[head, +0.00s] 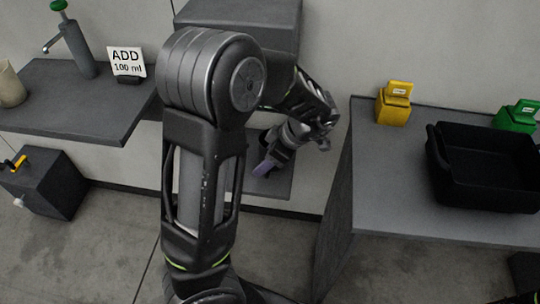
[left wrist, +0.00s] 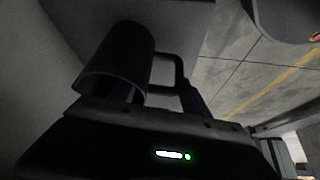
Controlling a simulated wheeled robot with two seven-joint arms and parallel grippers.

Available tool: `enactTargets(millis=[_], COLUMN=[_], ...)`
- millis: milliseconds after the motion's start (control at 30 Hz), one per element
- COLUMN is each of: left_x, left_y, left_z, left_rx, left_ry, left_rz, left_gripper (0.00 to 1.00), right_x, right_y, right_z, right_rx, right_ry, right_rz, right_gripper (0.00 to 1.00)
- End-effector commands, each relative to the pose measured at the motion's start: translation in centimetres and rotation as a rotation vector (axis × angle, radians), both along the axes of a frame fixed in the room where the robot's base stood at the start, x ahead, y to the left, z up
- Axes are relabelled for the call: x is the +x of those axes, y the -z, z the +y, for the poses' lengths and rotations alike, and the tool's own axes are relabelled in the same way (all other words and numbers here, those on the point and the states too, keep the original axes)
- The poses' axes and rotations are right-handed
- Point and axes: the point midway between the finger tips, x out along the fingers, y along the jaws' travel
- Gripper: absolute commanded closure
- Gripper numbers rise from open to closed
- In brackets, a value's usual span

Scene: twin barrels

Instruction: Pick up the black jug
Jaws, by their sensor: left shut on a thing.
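The black jug (left wrist: 118,62) shows in the left wrist view as a dark cylinder with a loop handle (left wrist: 178,72) on its right side. My left gripper (left wrist: 165,96) is shut on the jug, close to its handle; the exact contact is too dark to make out. In the head view my left gripper (head: 266,167) is low, over a small grey shelf beyond my arm. I cannot make out the jug there; my arm and gripper hide that spot.
A grey table (head: 385,190) on the right holds a black bin (head: 437,172), a yellow box (head: 393,108) and a green box (head: 517,118). A left counter (head: 60,112) holds a beige cup (head: 10,85), a dispenser (head: 77,50) and an "ADD 100 ml" sign (head: 127,62). A dark box (head: 45,185) stands below.

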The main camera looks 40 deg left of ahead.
Motion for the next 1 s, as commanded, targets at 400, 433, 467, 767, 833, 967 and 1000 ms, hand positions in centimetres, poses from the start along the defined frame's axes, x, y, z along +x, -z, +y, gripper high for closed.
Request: enactTargets(millis=[400, 433, 467, 767, 833, 967, 1000], left_x=[0.0, 0.0, 0.0, -2.0, -3.3, -6.4, -7.4], left_y=[-0.3, -0.5, -0.6, -1.7, -1.8, -1.9, -1.9], left_z=[0.0, 0.0, 0.0, -1.1, -1.9, -3.6, -4.1], left_rx=[-0.001, -0.001, -0.001, -0.001, -0.002, -0.002, -0.002], left_ry=[0.0, 0.0, -0.001, 0.002, 0.003, 0.006, 0.004], left_rz=[0.0, 0.0, -0.001, 0.001, 0.002, 0.002, 0.002], left_gripper=[0.91, 0.91, 0.91, 0.91, 0.91, 0.91, 0.91], right_x=[0.0, 0.0, 0.0, 0.0, 0.0, 0.0, 0.0], right_y=[-0.2, -0.3, -0.4, -1.3, -1.6, -2.4, -2.6], right_z=[0.0, 0.0, 0.0, 0.0, 0.0, 0.0, 0.0], right_rx=[0.0, 0.0, 0.0, 0.0, 0.0, 0.0, 0.0], right_ry=[0.0, 0.0, 0.0, -0.001, -0.001, -0.001, -0.001], right_rz=[0.0, 0.0, 0.0, 0.0, 0.0, 0.0, 0.0], right_gripper=[0.64, 0.64, 0.64, 0.64, 0.64, 0.64, 0.64])
